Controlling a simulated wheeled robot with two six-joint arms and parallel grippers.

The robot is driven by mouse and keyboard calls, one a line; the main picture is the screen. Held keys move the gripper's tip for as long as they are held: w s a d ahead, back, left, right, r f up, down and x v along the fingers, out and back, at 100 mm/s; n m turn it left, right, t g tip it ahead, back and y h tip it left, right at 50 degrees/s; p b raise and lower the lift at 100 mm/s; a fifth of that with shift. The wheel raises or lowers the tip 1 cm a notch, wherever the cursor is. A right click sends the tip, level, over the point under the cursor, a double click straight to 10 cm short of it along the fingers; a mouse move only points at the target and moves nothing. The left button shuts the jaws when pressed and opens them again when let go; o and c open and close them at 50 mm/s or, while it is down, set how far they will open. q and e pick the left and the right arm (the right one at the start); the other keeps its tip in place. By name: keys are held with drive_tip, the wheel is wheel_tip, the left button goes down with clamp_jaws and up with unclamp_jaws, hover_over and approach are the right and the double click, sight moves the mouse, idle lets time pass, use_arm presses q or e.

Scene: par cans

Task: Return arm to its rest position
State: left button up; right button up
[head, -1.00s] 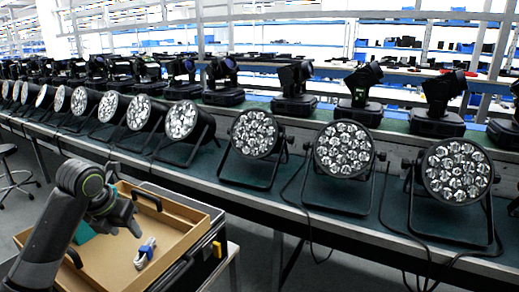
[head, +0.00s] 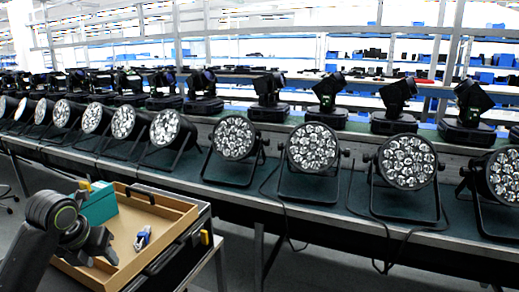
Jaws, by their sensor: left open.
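My left arm comes in from the lower left, and its dark gripper (head: 108,250) is over the left part of a wooden-coloured tray (head: 170,217). The gripper is open, and I see nothing between its fingers. A teal box (head: 99,203) stands at the tray's back left, partly behind the arm. A small blue and white item (head: 142,238) lies on the tray floor to the right of the gripper, apart from it. My right gripper is not in view.
A long green-topped bench (head: 330,205) runs across behind the tray, carrying a row of par cans (head: 312,148) and moving-head lights (head: 330,100). Cables hang off its front edge. A yellow piece (head: 204,237) sits at the tray stand's right side. Floor at lower right is clear.

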use_arm(q)
drive_tip(key=s+d+f+n, duration=0.2)
drive_tip(key=s+f+n, duration=0.5)
drive_tip(key=f+n, duration=0.15)
drive_tip(key=s+d+f+n, duration=0.3)
drive_tip(key=s+f+n, duration=0.35)
drive_tip(key=f, duration=0.35)
drive_tip(key=s+d+f+n+y, duration=0.1)
drive_tip(key=s+f+n, duration=0.1)
drive_tip(key=s+n, duration=0.8)
drive_tip(key=s+d+f+n+y, duration=0.1)
drive_tip(key=s+f+n, duration=0.1)
drive_tip(key=s+n, duration=0.75)
wheel_tip(320, 180, down, 22)
drive_tip(key=a+g+p, duration=0.2)
drive_tip(key=s+d+f+g+h+p, duration=0.1)
drive_tip(key=s+f, duration=1.3)
drive_tip(key=f, duration=0.1)
drive_tip(key=shift+s+d+f+n, duration=0.35)
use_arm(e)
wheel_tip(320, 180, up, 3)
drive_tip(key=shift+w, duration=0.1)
